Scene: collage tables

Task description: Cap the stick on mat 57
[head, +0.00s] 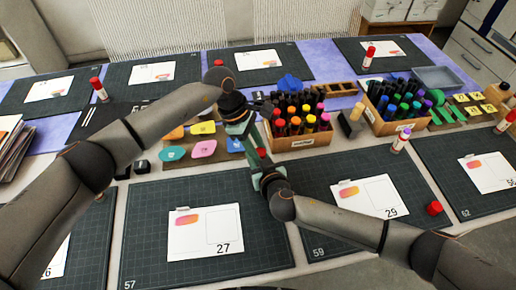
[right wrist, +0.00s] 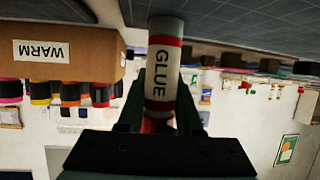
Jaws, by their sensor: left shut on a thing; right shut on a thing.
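Mat 57 (head: 150,255) is dark and gridded and carries a card marked 27 (head: 205,235). My right gripper (head: 266,172) is shut on a glue stick (right wrist: 163,65), near the far right corner of mat 57. In the right wrist view the stick is white with red bands and the word GLUE. My left gripper (head: 254,143) points down just above the right one, shut on a small red cap (head: 261,153). The fingers hide most of the cap and stick in the head view. I cannot tell whether cap and stick touch.
A box of warm-coloured markers (head: 300,142) stands just behind the grippers. It also shows in the right wrist view (right wrist: 75,52). A box of cool-coloured markers (head: 395,125) is to its right. A loose red cap (head: 434,208) lies at right. Mat 59 (head: 335,243) adjoins mat 57.

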